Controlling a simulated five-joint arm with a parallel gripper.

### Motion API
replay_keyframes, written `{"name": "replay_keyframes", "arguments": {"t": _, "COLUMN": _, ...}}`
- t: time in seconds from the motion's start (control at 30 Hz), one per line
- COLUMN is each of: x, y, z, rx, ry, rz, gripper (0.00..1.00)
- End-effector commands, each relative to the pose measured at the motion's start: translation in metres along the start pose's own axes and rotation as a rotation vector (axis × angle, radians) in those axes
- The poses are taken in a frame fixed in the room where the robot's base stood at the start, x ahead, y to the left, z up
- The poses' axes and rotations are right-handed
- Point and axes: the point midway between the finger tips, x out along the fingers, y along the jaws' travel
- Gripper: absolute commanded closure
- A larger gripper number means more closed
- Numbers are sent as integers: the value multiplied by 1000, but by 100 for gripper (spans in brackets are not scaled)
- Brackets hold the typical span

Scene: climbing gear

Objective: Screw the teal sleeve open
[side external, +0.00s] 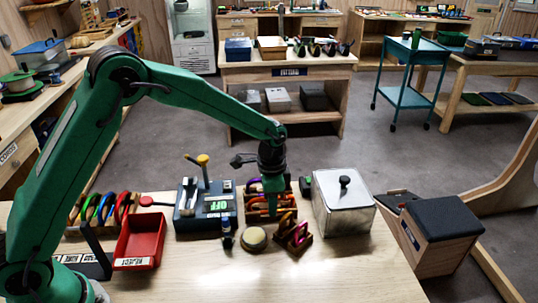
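My gripper (273,186) points down over a small wooden rack (258,217) at the middle of the bench. Coloured carabiners (284,199), purple and orange among them, sit at this rack, close beside and partly behind the gripper. The fingers are small and overlap these things, so I cannot tell whether they are open, shut or touching anything. I cannot pick out a teal sleeve for certain. A smaller wooden stand (297,246) in front holds a purple and orange carabiner (297,233). Another rack at the left holds red, blue and green carabiners (105,207).
A dark device (192,222) with a green display and yellow-topped lever stands left of my gripper. A red bin (133,246) is further left, a lidded metal box (343,209) right. A round beige object (254,238) and small dark bottle (227,238) stand in front. The front bench is clear.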

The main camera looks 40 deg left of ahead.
Motion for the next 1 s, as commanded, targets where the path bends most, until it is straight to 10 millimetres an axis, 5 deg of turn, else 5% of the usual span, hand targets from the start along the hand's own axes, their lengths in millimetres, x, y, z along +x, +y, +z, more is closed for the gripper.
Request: {"name": "replay_keyframes", "arguments": {"t": 1.0, "x": 0, "y": 14, "z": 0, "rx": 0, "ry": 0, "rz": 0, "gripper": 60}}
